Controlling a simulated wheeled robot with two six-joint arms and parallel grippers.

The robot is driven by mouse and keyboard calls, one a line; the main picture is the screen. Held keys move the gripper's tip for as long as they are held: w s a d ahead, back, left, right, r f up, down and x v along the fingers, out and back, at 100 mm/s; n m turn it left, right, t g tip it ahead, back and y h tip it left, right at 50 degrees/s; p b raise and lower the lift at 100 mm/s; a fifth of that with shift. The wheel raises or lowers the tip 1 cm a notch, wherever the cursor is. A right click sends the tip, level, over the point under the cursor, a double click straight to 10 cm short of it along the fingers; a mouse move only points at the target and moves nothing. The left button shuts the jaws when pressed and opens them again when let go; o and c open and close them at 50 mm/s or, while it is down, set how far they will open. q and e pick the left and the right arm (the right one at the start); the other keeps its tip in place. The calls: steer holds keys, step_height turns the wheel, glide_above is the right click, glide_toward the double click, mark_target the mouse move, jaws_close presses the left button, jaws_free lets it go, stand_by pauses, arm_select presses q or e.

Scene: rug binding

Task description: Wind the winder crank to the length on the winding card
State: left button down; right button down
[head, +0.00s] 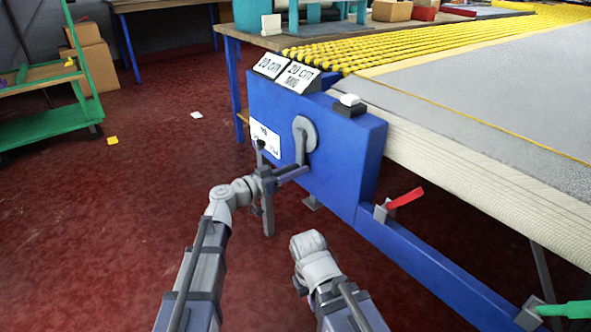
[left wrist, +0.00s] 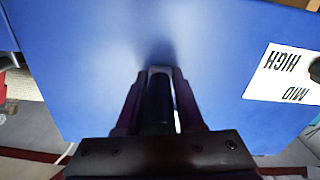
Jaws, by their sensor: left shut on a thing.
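The winder is a blue box (head: 345,165) at the table's corner. Its crank has a grey hub (head: 305,130) and an arm hanging down to a dark handle (head: 295,173). My left gripper (head: 277,180) is shut on that handle, which shows as a dark upright cylinder (left wrist: 160,100) between the fingers in the left wrist view.
A white label (left wrist: 287,72) on the box reads HIGH and MID, with a dark knob (left wrist: 316,70) beside it. A red lever (head: 405,198) sits on the blue rail (head: 430,257). A grey rug (head: 510,90) with yellow fringe lies above. Red floor is open at left near a green cart (head: 50,117).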

arm_select(q)
steer(key=shift+w+a+r, duration=0.1)
steer(key=shift+w+a, duration=0.25)
steer(key=shift+w, duration=0.1)
steer(key=shift+w+a, duration=0.15)
steer(key=shift+w, duration=0.05)
steer(key=c, duration=0.6)
jaws_free()
steer(key=shift+s, duration=0.15)
steer(key=v, duration=0.7)
steer(key=shift+s+a, duration=0.25)
steer(key=shift+s, duration=0.05)
steer(key=v, duration=0.9)
steer(key=shift+d, duration=0.1)
